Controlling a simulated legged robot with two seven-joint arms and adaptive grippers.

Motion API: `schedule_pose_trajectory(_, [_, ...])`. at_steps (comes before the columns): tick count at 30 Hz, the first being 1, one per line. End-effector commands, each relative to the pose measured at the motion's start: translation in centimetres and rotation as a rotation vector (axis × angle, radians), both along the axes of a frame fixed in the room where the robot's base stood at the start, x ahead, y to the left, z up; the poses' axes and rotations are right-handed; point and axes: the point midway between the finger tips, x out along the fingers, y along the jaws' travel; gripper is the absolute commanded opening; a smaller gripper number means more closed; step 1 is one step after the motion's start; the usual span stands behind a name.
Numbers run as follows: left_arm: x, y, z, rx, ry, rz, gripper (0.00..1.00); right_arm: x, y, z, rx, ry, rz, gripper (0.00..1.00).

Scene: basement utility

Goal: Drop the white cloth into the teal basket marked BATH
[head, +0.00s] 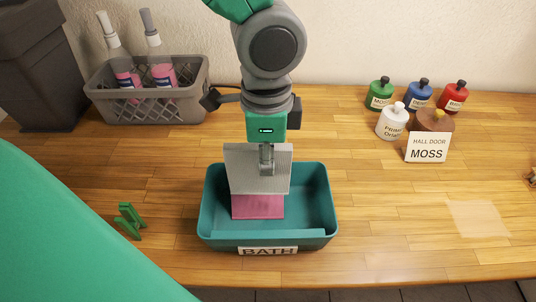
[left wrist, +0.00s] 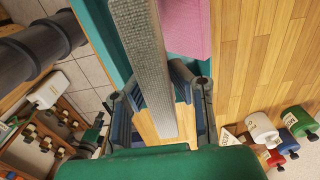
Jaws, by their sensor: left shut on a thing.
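The teal basket (head: 325,232) marked BATH stands near the table's front edge. A folded pink cloth (head: 257,208) lies in it and also shows in the left wrist view (left wrist: 186,25). My left gripper (head: 266,158) is over the basket, pointing down, shut on the white cloth (head: 243,178), which looks pale grey and ribbed. The cloth hangs in front of the basket's back part and hides some of the pink cloth. In the left wrist view the white cloth (left wrist: 145,65) runs between the fingers of my left gripper (left wrist: 160,92). My right gripper does not show.
A grey crate (head: 150,106) with two pink-labelled bottles stands at the back left, beside a dark bin (head: 40,65). Several small labelled bottles (head: 392,122) and a HALL DOOR MOSS card (head: 427,148) stand at the back right. A green clip (head: 130,220) lies left of the basket.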

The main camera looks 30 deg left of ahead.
Motion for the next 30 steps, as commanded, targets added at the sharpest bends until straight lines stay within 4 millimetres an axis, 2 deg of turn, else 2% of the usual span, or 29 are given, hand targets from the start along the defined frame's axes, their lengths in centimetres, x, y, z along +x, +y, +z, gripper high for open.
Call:
schedule_pose_trajectory(4, [0.0, 0.0, 0.1, -0.001, -0.001, 0.0, 0.0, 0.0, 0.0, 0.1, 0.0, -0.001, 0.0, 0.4])
schedule_pose_trajectory(5, [0.0, 0.0, 0.1, -0.001, -0.001, 0.0, 0.19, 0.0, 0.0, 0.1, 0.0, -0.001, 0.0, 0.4])
schedule_pose_trajectory(6, [0.0, 0.0, 0.1, -0.001, -0.001, 0.0, 0.33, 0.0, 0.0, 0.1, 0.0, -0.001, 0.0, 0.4])
schedule_pose_trajectory(7, [0.0, 0.0, 0.1, 0.0, 0.0, 0.0, 0.4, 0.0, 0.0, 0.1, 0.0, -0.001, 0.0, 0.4])
schedule_pose_trajectory(16, [0.0, 0.0, 0.2, -0.001, -0.001, 0.0, 0.4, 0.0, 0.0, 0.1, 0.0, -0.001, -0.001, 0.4])
schedule_pose_trajectory(19, [0.1, 0.0, 0.7, -0.001, -0.002, 0.001, 0.4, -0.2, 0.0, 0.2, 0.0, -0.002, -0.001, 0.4])
schedule_pose_trajectory(23, [0.2, -0.1, 2.7, -0.004, -0.006, 0.002, 0.4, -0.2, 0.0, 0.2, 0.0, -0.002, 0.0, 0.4])
schedule_pose_trajectory(30, [0.3, -0.1, 7.9, -0.003, -0.005, 0.001, 0.4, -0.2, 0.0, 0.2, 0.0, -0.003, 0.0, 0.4])
